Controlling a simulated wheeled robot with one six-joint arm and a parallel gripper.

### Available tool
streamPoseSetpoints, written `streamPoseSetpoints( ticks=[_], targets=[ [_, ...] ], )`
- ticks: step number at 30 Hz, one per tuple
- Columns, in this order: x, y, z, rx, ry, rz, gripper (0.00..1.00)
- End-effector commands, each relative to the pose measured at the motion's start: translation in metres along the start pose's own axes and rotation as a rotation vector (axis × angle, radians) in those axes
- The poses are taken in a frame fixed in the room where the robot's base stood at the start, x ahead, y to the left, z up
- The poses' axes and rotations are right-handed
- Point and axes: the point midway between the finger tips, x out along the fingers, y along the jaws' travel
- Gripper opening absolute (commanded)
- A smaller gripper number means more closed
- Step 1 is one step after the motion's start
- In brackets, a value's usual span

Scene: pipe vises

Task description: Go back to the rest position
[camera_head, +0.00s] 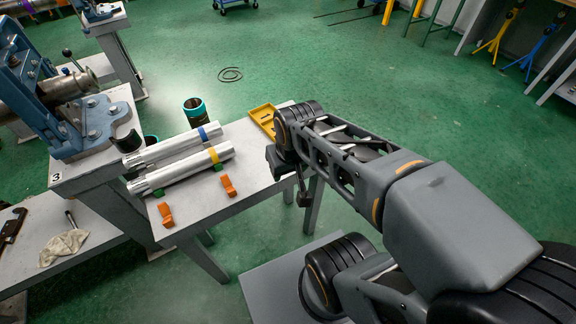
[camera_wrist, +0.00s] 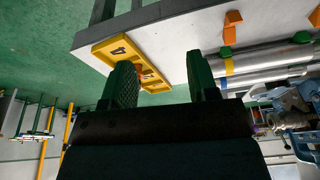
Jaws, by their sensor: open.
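My gripper (camera_wrist: 161,80) shows in the wrist view, where the picture is upside down. Its two green ridged fingers stand wide apart with nothing between them. In the head view my arm reaches in from the lower right, and its end is over the right edge of the small grey table (camera_head: 232,208). The fingers cannot be made out there. A yellow tray (camera_head: 262,117) lies at the table's far right corner. In the wrist view the tray (camera_wrist: 102,49), marked 4, lies behind the left finger, which covers part of it.
Two silver pipes with coloured bands, one with a blue band (camera_head: 209,131) and one with a yellow (camera_head: 213,155), lie on the table. Two orange blocks (camera_head: 228,186) (camera_head: 166,215) are in front. A teal-rimmed black cup (camera_head: 195,112) stands behind. A blue vise (camera_head: 78,115) is left. Green floor beyond is largely clear.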

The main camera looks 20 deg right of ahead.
Motion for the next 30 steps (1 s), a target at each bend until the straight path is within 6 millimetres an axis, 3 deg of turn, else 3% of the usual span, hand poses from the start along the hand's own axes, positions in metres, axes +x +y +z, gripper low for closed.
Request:
streamPoseSetpoints(
  ticks=[8, 19, 30],
  targets=[
    [-0.012, 0.002, -0.003, -0.002, -0.002, 0.007, 0.54],
    [-0.098, -0.002, -0.023, -0.018, 0.048, 0.004, 0.54],
    [-0.1, -0.002, -0.023, -0.018, 0.05, 0.003, 0.54]
  ],
)
